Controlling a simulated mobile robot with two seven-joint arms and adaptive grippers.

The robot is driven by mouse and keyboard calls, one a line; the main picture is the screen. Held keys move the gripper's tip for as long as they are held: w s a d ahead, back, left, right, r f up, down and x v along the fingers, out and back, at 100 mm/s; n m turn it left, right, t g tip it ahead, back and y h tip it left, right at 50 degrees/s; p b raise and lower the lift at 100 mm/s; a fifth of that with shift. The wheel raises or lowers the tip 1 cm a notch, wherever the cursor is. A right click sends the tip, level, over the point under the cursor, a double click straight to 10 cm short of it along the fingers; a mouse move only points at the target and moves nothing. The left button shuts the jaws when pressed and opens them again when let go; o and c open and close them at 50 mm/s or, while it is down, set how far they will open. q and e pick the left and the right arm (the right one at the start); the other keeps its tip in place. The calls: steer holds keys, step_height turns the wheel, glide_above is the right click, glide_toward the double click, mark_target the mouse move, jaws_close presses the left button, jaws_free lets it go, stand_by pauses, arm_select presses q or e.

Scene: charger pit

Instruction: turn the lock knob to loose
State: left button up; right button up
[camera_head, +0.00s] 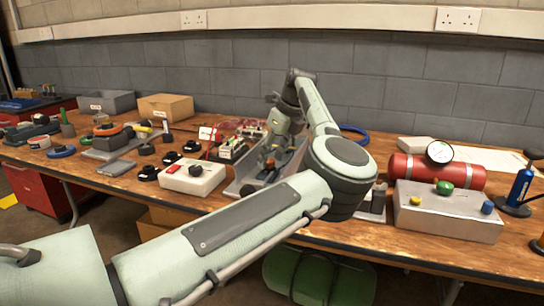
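My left gripper (268,164) points down at a grey metal fixture (240,184) near the middle of the bench. Its fingers are small and dark here, and I cannot tell whether they are open or shut or touching anything. My own forearm and wrist cover much of the fixture. I cannot make out the lock knob for certain; it may be hidden at the gripper. My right gripper is not in view.
Right are a grey box (449,215) with coloured buttons, a red cylinder (437,172) with a gauge, and a blue tool (520,188). Many small parts crowd the left of the bench.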

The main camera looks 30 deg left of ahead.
arm_select(q)
steer(key=v, duration=1.2)
stand_by(0.4)
